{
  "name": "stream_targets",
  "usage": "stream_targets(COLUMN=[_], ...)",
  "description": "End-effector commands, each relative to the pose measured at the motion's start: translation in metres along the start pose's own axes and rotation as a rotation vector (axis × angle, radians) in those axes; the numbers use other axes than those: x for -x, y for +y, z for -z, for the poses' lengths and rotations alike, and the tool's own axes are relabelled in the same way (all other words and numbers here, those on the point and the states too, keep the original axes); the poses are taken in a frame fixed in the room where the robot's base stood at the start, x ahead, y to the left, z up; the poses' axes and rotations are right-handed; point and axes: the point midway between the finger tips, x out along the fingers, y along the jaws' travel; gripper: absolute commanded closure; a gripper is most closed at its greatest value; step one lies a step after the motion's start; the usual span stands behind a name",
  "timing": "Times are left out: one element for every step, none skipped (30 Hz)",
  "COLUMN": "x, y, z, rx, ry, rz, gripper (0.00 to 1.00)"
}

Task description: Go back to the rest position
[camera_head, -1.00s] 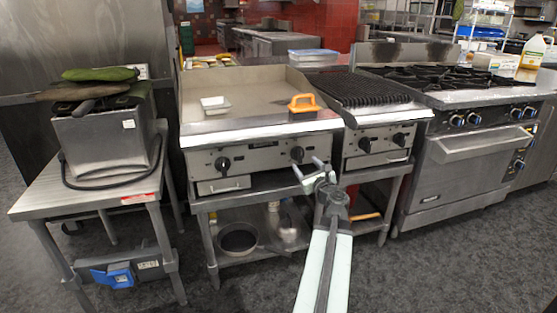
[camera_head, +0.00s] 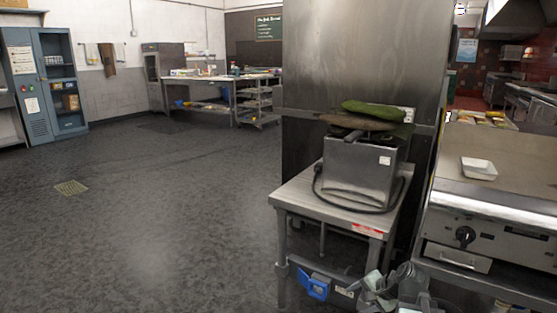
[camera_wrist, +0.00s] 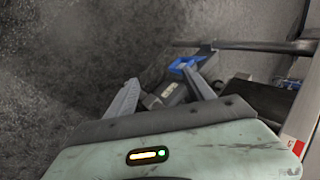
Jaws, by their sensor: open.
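My gripper (camera_head: 388,280) shows at the bottom edge of the head view, low in front of the steel table with the fryer. In the wrist view my gripper (camera_wrist: 160,78) has its two grey fingers spread apart, with nothing seen held between them. Beyond the fingers lie a dark box and a blue item (camera_wrist: 187,64) on the table's lower level. Most of my arm is out of the head view.
The steel table (camera_head: 300,198) bears a fryer (camera_head: 350,172) with green and brown cloths on top. A griddle (camera_head: 510,165) with a white tray (camera_head: 478,168) stands at right. The floor (camera_head: 150,230) at left is wide and clear. A blue cabinet (camera_head: 40,90) stands far left.

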Motion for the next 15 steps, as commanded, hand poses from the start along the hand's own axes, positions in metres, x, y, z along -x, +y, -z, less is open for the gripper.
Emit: stream_targets(x=[-0.015,-0.022,-0.028,-0.032,-0.035,-0.038,-0.039,-0.040,-0.041,-0.041,-0.040,-0.039,-0.025,-0.013,-0.004], y=[-0.004,-0.003,-0.002,0.000,0.001,0.004,0.005,0.007,0.009,0.010,0.011,0.013,0.005,-0.003,-0.010], z=[-0.033,-0.049,-0.068,-0.081,-0.093,-0.108,-0.118,-0.128,-0.140,-0.148,-0.157,-0.167,-0.165,-0.163,-0.161], rx=[0.141,0.225,0.326,0.397,0.465,0.553,0.614,0.674,0.751,0.807,0.862,0.933,0.941,0.932,0.928], ry=[-0.053,-0.080,-0.115,-0.141,-0.165,-0.196,-0.218,-0.239,-0.267,-0.289,-0.309,-0.336,-0.340,-0.336,-0.335], rz=[-0.081,-0.131,-0.192,-0.234,-0.274,-0.327,-0.363,-0.399,-0.446,-0.481,-0.515,-0.559,-0.568,-0.565,-0.563], gripper=[0.39,0.39,0.39,0.39,0.39,0.39,0.39,0.39,0.39,0.39,0.39,0.39,0.39,0.39,0.39])
